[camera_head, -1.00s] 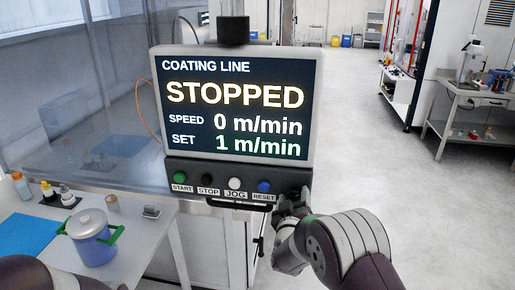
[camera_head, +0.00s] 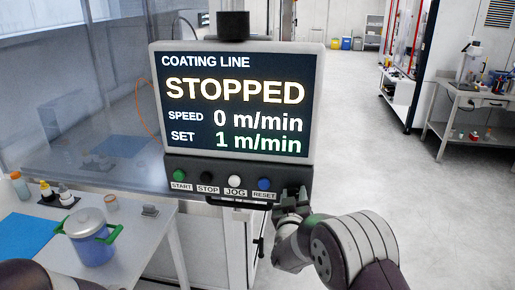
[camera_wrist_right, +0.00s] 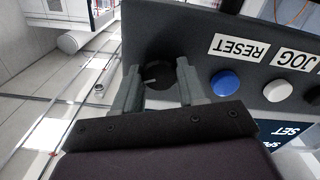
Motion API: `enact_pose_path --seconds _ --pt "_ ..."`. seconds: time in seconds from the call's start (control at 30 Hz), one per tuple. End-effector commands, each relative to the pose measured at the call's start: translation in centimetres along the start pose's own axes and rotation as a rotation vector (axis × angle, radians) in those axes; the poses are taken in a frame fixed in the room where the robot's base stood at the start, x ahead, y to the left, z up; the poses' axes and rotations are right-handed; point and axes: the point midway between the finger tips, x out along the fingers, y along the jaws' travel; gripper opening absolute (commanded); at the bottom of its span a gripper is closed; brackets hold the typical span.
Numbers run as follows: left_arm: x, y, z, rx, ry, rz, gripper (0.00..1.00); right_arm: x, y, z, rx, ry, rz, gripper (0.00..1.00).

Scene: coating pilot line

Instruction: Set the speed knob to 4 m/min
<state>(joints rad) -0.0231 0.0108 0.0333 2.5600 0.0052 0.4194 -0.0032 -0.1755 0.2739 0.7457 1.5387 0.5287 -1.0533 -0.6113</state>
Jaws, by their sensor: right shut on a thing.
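The control panel's screen (camera_head: 235,105) reads STOPPED, SPEED 0 m/min and SET 1 m/min. The black speed knob (camera_wrist_right: 156,74) sits at the end of the button strip, beside the blue RESET button (camera_wrist_right: 225,83). It has a pale mark on its face. My right gripper (camera_head: 293,198) is at the panel's lower right corner and hides the knob in the head view. In the right wrist view its two fingers (camera_wrist_right: 158,77) are around the knob, one on each side, shut on it. My left gripper is out of view; only part of my left arm shows at the bottom left.
Green START (camera_head: 179,175), black STOP (camera_head: 207,177) and white JOG (camera_head: 235,181) buttons line the strip, with a dark handle bar (camera_head: 238,204) below. A side table (camera_head: 150,245) at left holds a blue pot (camera_head: 91,240) and bottles. The floor at right is clear.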

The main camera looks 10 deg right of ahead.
Motion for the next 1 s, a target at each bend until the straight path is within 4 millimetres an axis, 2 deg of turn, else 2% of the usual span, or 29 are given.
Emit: enact_pose_path --seconds 0.03,1.0 --pt "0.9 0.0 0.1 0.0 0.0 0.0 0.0 0.0 -0.1 0.4 0.033 0.002 0.0 0.02" --pt "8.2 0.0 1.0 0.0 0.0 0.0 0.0 0.0 -0.1 0.4 0.652 -0.001 0.0 0.02"
